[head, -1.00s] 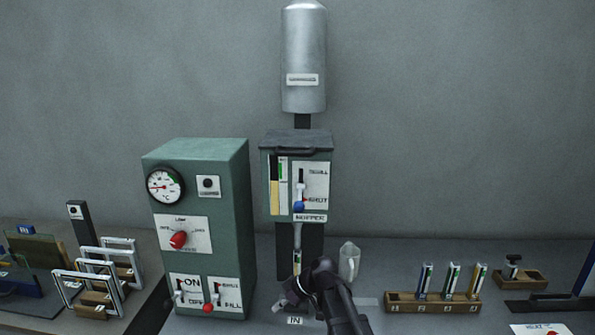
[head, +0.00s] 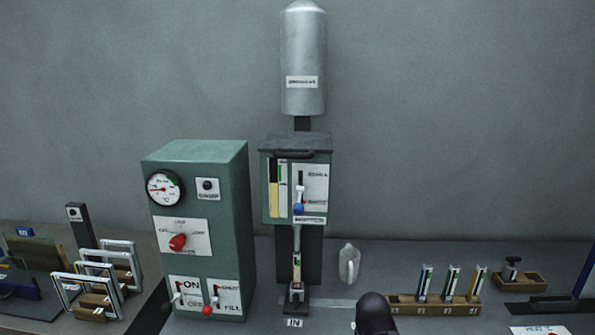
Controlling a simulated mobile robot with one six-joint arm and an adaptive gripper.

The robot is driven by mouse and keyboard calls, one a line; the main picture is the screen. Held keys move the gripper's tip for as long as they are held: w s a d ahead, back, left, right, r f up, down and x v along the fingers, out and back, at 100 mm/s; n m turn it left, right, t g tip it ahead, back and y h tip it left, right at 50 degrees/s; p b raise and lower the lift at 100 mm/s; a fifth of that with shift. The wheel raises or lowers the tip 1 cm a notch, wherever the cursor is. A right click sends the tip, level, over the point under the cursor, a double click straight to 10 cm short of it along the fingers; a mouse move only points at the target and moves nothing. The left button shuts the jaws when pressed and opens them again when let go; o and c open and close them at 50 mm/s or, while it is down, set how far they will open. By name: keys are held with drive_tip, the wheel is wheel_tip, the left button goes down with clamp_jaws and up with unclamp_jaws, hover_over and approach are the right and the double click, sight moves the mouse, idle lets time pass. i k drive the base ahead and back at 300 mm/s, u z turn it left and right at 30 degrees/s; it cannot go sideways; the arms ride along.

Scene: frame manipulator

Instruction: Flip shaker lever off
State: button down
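No lever carries a label I can read as "shaker". On the green control box (head: 234,215), a white-tipped lever (head: 177,287) stands beside the ON/OFF panel, its tip nearer ON. A red-knobbed lever (head: 207,309) on the panel to its right points down towards FILL. On the hopper box (head: 270,215), a blue-knobbed lever (head: 299,209) is at the low end of its slot. A dark rounded part of my arm (head: 374,312) shows at the bottom edge, apart from all levers. My gripper's fingers are not visible.
A grey cylinder (head: 303,60) hangs above the hopper. A narrow upright piece (head: 297,270) stands below it by the IN label (head: 295,322). White frames (head: 80,285) stand left.

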sight(166, 306)
drive_tip(key=u, duration=1.3)
